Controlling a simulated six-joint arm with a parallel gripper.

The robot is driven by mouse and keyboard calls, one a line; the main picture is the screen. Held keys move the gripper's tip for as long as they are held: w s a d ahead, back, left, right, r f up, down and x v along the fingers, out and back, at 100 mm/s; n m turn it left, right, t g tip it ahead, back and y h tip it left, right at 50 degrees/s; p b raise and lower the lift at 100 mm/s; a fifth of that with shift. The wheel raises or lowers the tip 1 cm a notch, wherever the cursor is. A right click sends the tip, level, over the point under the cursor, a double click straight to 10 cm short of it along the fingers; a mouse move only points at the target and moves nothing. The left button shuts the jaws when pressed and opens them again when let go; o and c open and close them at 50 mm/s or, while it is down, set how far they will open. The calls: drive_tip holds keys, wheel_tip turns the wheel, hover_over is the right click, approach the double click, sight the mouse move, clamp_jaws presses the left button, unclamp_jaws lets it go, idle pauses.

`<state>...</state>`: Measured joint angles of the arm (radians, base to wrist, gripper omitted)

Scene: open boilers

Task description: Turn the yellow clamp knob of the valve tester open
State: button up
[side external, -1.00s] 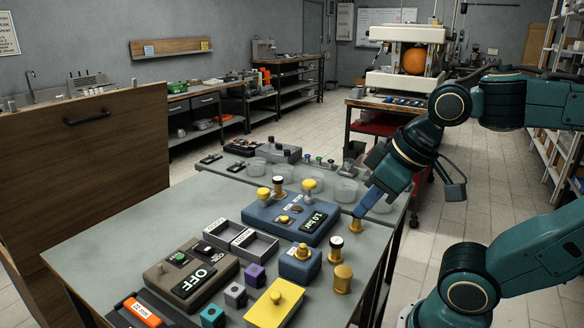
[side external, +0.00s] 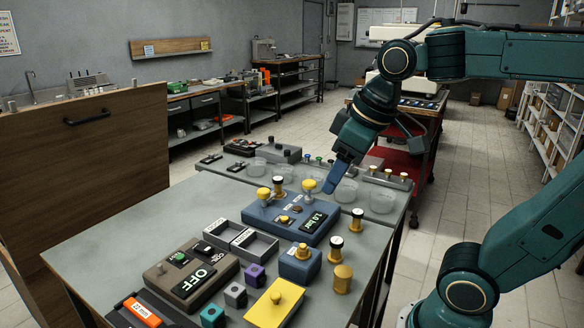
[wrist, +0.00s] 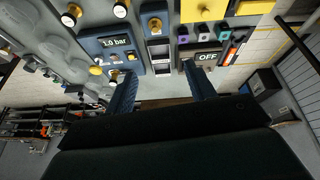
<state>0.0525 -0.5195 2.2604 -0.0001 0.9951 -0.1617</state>
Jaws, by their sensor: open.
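The valve tester (side external: 262,222) is a blue box with a "1.0 bar" display, right of the table's middle. It also shows at upper left in the wrist view (wrist: 91,46). A wide yellow knob (side external: 309,186) stands on a pale stem at its back right; another yellow knob (side external: 264,193) stands at its back left, and a small one sits on its top. I cannot tell for certain which is the clamp knob. My gripper (side external: 329,188) is open and empty, its blue fingers pointing down just right of the wide knob, with no clear contact. The wrist view shows both fingers (wrist: 160,88) apart.
A brown box with an "OFF" display (side external: 165,268), a grey two-part tray (side external: 262,252), a blue block with a yellow knob (side external: 285,266) and a yellow box (side external: 258,312) stand nearer. Loose brass parts (side external: 343,285) stand right. Clear dishes (side external: 383,200) lie behind the tester.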

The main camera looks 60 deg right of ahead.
drive_tip(key=w+d+r+n+g, duration=0.1)
drive_tip(key=w+d+r, duration=0.15)
drive_tip(key=w, duration=0.55)
drive_tip(key=n+g, duration=0.4)
drive_tip(key=n, duration=0.1)
hover_over(263, 190)
wheel_tip(263, 190, down, 7)
drive_tip(key=shift+s+r, duration=0.1)
wheel_tip(263, 190, down, 14)
drive_tip(key=shift+r, duration=0.1)
drive_tip(key=c, duration=1)
